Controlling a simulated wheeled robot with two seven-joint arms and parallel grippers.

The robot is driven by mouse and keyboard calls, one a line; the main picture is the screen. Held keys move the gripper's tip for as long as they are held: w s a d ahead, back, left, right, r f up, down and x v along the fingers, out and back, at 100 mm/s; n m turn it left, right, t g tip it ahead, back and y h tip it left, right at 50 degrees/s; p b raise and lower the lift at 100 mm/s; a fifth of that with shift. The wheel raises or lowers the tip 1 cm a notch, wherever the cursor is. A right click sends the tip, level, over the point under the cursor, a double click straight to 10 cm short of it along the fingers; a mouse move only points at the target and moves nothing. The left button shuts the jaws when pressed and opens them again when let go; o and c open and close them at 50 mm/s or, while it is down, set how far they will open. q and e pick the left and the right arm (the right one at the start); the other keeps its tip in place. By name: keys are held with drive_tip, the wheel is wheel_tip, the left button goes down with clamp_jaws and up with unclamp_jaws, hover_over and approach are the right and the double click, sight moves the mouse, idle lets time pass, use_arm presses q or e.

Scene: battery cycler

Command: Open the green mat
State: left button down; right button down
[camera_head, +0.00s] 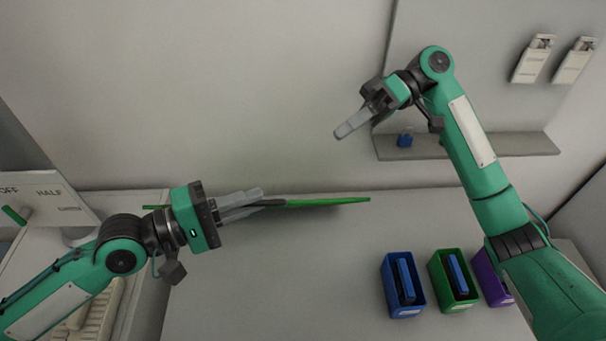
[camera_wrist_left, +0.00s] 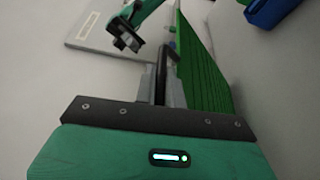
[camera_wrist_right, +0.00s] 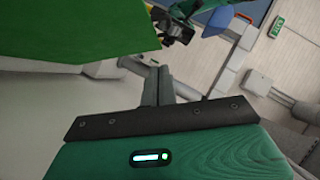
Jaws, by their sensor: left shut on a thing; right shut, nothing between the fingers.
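The green mat (camera_head: 330,201) shows nearly edge-on in the head view, as a thin green strip above the grey table. Its green face shows in the left wrist view (camera_wrist_left: 203,75) and fills the upper left of the right wrist view (camera_wrist_right: 75,25). My left gripper (camera_head: 262,197) is shut on a dark bar at the mat, which runs between its fingers in the left wrist view (camera_wrist_left: 162,75). I cannot tell how the bar joins the mat. My right gripper (camera_head: 345,131) is shut and empty, apart from the mat, above it and to the right.
Blue (camera_head: 405,311), green (camera_head: 459,304) and purple (camera_head: 486,272) bins stand at the table's front right. A shelf (camera_head: 470,147) with a small blue thing is at the back. A panel marked OFF and HALF (camera_head: 50,205) is at left. The middle of the table is clear.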

drive_tip(key=x, duration=0.4)
drive_tip(key=s+x, duration=0.1)
drive_tip(key=x, duration=0.3)
drive_tip(key=d+f+x, duration=0.1)
drive_tip(key=x, duration=0.3)
drive_tip(key=shift+s, duration=0.25)
drive_tip(key=shift+s+f, duration=0.35)
drive_tip(key=shift+s, duration=0.15)
